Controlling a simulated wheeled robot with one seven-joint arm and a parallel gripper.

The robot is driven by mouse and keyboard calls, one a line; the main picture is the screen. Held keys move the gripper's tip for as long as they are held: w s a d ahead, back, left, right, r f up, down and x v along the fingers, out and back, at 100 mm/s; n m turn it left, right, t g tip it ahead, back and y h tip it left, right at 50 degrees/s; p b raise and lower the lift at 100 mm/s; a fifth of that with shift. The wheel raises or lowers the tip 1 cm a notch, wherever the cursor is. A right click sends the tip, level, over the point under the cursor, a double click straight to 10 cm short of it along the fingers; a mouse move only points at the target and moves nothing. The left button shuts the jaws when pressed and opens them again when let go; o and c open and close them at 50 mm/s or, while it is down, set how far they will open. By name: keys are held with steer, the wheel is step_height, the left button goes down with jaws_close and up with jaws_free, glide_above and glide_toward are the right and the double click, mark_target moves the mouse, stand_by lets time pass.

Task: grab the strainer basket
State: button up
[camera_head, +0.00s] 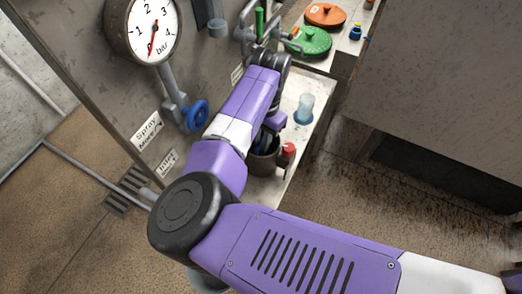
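I cannot make out a strainer basket with certainty. A dark round pot-like vessel (264,163) stands on the pale ledge in the middle, partly covered by my arm. It may be the strainer basket or may hold it; its inside is mostly hidden. My arm reaches up from the lower right, bends at the dark elbow, and runs to a dark wrist joint near the top middle. Beyond that joint, a dark and purple part of my arm's end (270,133) shows just above the vessel. My fingertips are hidden, so I cannot tell whether they touch anything.
A red-topped item (287,155) and a translucent bluish bottle (304,109) stand close beside the vessel. A green lid (309,41) and an orange lid (325,14) lie at the back. A panel with a gauge (151,28) and blue valve wheel (196,115) borders the left.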

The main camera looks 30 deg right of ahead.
steer(key=shift+s+a+f, duration=0.1)
steer(key=shift+a+f, duration=0.05)
steer(key=shift+f, duration=0.8)
steer(key=shift+s+a+f, duration=0.1)
steer(key=shift+f, duration=0.85)
jaws_close()
steer(key=shift+r, duration=0.2)
